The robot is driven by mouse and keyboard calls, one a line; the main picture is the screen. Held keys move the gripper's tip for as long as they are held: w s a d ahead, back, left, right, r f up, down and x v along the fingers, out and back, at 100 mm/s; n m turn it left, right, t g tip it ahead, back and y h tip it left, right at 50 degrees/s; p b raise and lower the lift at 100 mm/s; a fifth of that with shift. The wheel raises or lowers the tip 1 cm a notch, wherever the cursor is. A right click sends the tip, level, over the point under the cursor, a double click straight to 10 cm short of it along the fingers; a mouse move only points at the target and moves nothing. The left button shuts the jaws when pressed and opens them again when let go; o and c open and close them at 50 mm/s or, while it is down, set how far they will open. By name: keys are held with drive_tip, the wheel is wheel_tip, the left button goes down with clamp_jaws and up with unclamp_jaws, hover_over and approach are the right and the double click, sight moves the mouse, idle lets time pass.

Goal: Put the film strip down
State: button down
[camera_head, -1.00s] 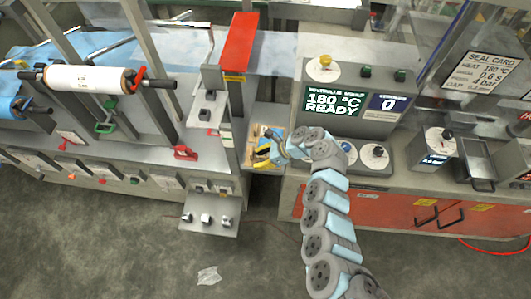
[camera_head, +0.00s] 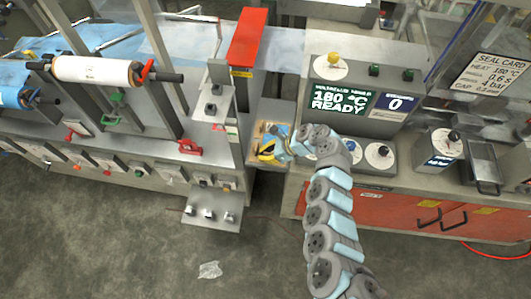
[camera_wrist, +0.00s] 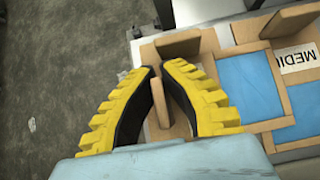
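My gripper (camera_head: 266,147) points down over a small wooden tray (camera_head: 256,157) between the two benches. In the wrist view the yellow, black-padded fingers (camera_wrist: 160,72) stand apart, with a narrow gap at the tips. An upright tan divider (camera_wrist: 160,108) of the tray shows between them. I see no film held between the pads. Blue sheets, possibly film, lie in the tray compartments, one upper (camera_wrist: 248,82) and one lower (camera_wrist: 302,112). I cannot tell which piece, if any, is the film strip. The fingers hide part of the tray.
A control box reading 180 °C READY (camera_head: 340,100) stands right of the tray. A red-topped post (camera_head: 248,38) and a bench with a white roll (camera_head: 92,70) are to the left. The tray has raised dividers and a white label (camera_wrist: 298,60). Open floor lies in front.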

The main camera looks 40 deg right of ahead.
drive_tip(key=shift+s+a+r, duration=0.1)
drive_tip(key=shift+s+r, duration=0.05)
drive_tip(key=shift+r, duration=1.75)
drive_tip(key=shift+s+a+r, duration=0.3)
drive_tip(key=shift+s+r, duration=0.15)
drive_tip(key=shift+s, duration=0.05)
drive_tip(key=s+a+r+p, duration=0.6)
drive_tip(key=s+r+p, duration=0.2)
drive_tip(key=p, duration=0.7)
drive_tip(key=shift+s+a, duration=0.15)
drive_tip(key=shift+s, duration=1.25)
drive_tip(key=shift+r, duration=0.1)
